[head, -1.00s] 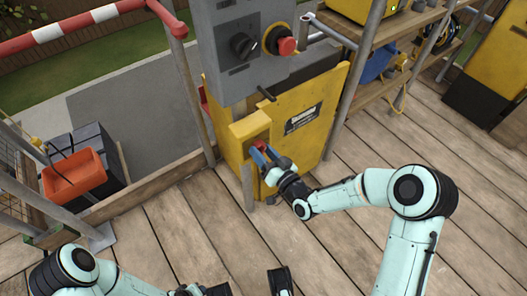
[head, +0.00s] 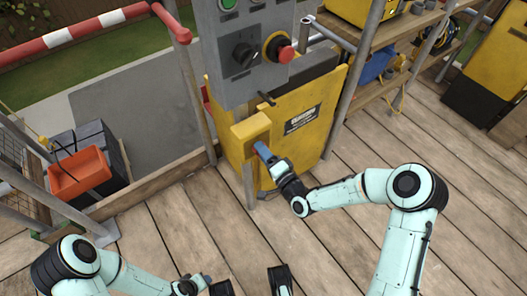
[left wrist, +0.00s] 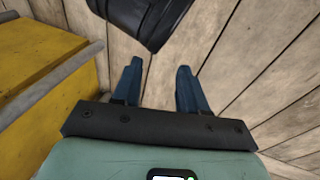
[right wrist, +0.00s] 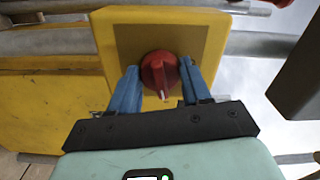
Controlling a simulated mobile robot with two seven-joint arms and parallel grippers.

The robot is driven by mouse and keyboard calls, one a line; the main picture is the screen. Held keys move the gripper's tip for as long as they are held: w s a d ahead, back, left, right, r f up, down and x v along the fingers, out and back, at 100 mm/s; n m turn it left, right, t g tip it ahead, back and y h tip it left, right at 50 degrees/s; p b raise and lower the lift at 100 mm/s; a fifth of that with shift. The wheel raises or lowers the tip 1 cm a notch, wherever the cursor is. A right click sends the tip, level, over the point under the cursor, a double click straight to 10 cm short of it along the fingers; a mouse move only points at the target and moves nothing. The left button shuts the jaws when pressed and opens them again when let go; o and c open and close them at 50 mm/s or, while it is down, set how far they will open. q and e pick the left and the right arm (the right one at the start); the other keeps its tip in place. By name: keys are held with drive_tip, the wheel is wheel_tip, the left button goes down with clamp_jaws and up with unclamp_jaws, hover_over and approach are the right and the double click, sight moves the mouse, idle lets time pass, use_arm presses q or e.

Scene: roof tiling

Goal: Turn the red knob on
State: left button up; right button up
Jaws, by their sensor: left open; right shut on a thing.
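The red knob (right wrist: 160,74) shows in the right wrist view, round with a pale mark at its lower edge, on the front of a yellow box (right wrist: 206,36). My right gripper (right wrist: 160,84) is shut on the knob, with one blue finger on each side. In the head view the right gripper (head: 262,152) reaches the yellow box (head: 250,128) below the grey panel and hides the knob. My left gripper (left wrist: 156,78) is open and empty over the plank floor. In the head view it is low, near the bottom edge (head: 205,283).
A grey control panel (head: 240,85) with a black switch (head: 243,54) and a red stop button (head: 285,54) hangs above the knob box. Scaffold poles and a shelf (head: 390,40) stand to the right. An orange container (head: 80,172) is at the left. The plank floor (head: 340,235) is mostly clear.

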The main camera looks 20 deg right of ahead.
use_arm(q)
drive_tip(key=shift+s+d+r+p, duration=0.3)
drive_tip(key=shift+s+r, duration=0.1)
drive_tip(key=shift+s, duration=0.25)
use_arm(e)
drive_tip(key=shift+m, duration=1.1)
drive_tip(key=o, duration=1.1)
drive_tip(key=shift+c, duration=0.2)
use_arm(q)
drive_tip(key=shift+g+h, duration=0.3)
drive_tip(key=shift+g, duration=0.4)
drive_tip(key=s, duration=0.1)
drive_tip(key=s+d+r+p, duration=0.1)
drive_tip(key=s+r+p, duration=0.1)
drive_tip(key=shift+d+r, duration=0.2)
drive_tip(key=shift+d, duration=0.1)
use_arm(e)
drive_tip(key=v, duration=1.3)
drive_tip(key=shift+s, duration=0.25)
